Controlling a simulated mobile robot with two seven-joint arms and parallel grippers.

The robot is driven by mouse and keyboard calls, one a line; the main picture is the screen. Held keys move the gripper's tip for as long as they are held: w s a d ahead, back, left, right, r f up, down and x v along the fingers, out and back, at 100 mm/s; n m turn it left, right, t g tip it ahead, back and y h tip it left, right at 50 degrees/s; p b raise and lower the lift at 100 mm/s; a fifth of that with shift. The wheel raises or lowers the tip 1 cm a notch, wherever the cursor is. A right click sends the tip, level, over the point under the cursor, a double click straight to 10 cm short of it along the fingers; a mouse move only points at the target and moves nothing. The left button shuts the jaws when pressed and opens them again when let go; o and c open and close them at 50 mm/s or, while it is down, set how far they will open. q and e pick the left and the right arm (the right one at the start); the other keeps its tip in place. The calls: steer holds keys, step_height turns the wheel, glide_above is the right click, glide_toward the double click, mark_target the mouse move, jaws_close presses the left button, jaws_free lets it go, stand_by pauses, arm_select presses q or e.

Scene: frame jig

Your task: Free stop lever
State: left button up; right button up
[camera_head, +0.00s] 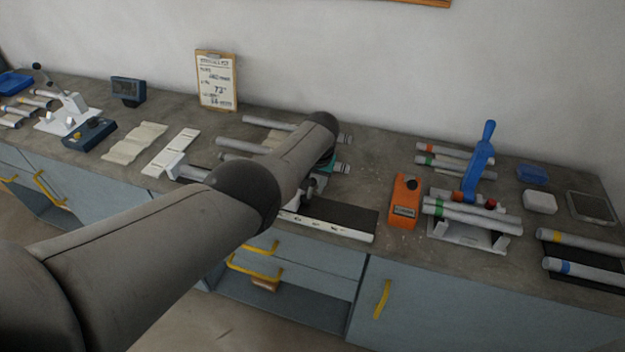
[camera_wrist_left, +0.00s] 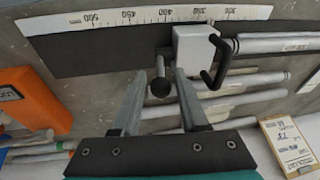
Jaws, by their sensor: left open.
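A white stop block (camera_wrist_left: 195,48) sits on the dark rail beside the printed scale (camera_wrist_left: 150,16) in the left wrist view. A black lever with a round knob (camera_wrist_left: 160,88) sticks out at the block's left side. A black hooked handle (camera_wrist_left: 221,62) is on its right side. My left gripper (camera_wrist_left: 160,72) is open, with one finger on each side of the knob. I cannot tell whether either finger touches it. In the head view my forearm hides most of the block and gripper. My right gripper is not in view.
An orange device (camera_head: 405,200) stands right of the rail (camera_head: 345,217). Beyond it is a fixture with a blue lever (camera_head: 480,160) and tubes. Several tubes (camera_head: 268,123) lie behind the rail. A clipboard (camera_head: 217,80) stands at the wall.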

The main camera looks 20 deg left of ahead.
arm_select(q)
steer(key=shift+s+r+p, duration=0.1)
steer(key=shift+r+p, duration=0.3)
steer(key=p+v, duration=0.5)
steer(key=v, duration=0.9)
steer(key=shift+r+p, duration=0.25)
steer(key=shift+p, duration=0.1)
